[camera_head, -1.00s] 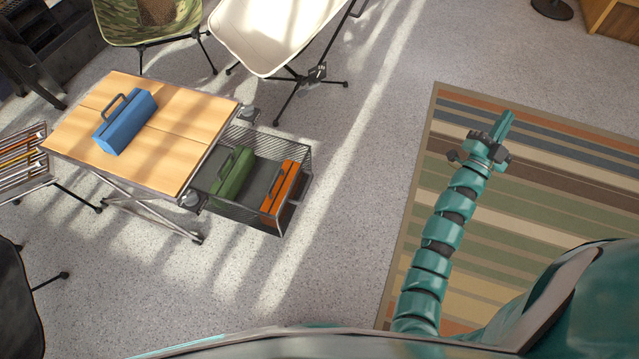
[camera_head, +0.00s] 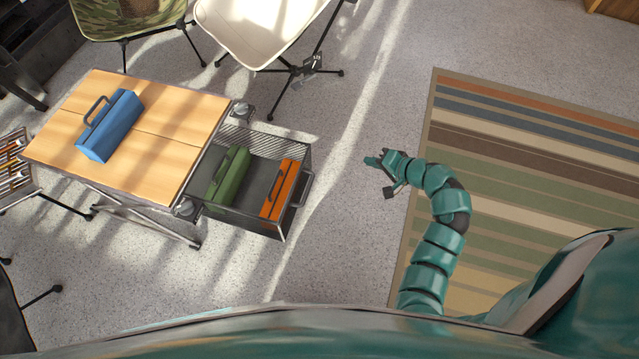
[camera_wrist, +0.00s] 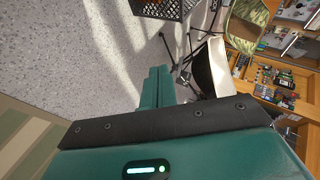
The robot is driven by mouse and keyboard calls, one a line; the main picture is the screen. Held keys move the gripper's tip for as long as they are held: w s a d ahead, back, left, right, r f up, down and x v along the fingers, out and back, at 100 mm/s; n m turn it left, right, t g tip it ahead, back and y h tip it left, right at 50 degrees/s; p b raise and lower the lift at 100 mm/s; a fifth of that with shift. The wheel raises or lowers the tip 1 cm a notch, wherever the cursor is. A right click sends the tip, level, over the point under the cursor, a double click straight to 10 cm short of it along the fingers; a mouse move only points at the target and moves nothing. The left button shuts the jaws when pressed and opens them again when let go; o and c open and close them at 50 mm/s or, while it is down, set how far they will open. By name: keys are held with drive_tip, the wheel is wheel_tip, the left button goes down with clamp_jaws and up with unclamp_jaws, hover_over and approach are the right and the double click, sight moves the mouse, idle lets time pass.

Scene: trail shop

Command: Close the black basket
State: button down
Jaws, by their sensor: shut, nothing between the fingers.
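The black wire basket (camera_head: 240,220) is pulled out like a drawer from under the right side of the wooden-topped table (camera_head: 150,110). A green toolbox (camera_head: 229,180) and an orange toolbox (camera_head: 277,190) stand inside it. A handle shows on the basket's right end. My gripper (camera_head: 372,161) is shut and empty, to the right of the basket and clear of it, pointing left. In the wrist view my shut fingers (camera_wrist: 156,88) show in the middle, and part of the basket (camera_wrist: 165,8) shows at the top edge.
A blue toolbox (camera_head: 110,126) stands on the tabletop. A cream camp chair (camera_head: 255,30) and a camouflage chair (camera_head: 125,15) stand behind. A striped rug (camera_head: 540,150) lies at the right. The grey floor between the basket and my gripper is clear.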

drive_tip(key=s+a+f+n+g+y, duration=0.1)
drive_tip(key=s+a+f+n+g, duration=0.1)
drive_tip(key=s+a+g, duration=0.3)
drive_tip(key=b, duration=0.4)
approach(309, 188)
drive_tip(key=a+f, duration=0.3)
drive_tip(key=f, duration=0.2)
drive_tip(key=shift+w+a+t, duration=0.3)
drive_tip(key=shift+w+a, duration=0.1)
drive_tip(key=shift+a, duration=0.25)
drive_tip(key=shift+a, duration=0.15)
drive_tip(key=shift+w+a, duration=0.15)
drive_tip(key=shift+a, duration=0.1)
drive_tip(key=w+a+b, duration=0.1)
drive_tip(key=w+a, duration=0.2)
drive_tip(key=a, duration=0.6)
drive_tip(key=w+a+b, duration=0.2)
drive_tip(key=w+a, duration=0.1)
drive_tip(key=a, duration=0.7)
drive_tip(key=w+a+b, duration=0.2)
drive_tip(key=w+a, duration=0.1)
drive_tip(key=a, duration=0.6)
drive_tip(key=shift+a+f, duration=0.25)
drive_tip(key=shift+a, duration=0.05)
drive_tip(key=shift+w+a+r+b, duration=0.15)
drive_tip(key=shift+w+a+b, duration=0.15)
drive_tip(key=shift+a+b, duration=0.15)
drive_tip(key=shift+a+r, duration=0.1)
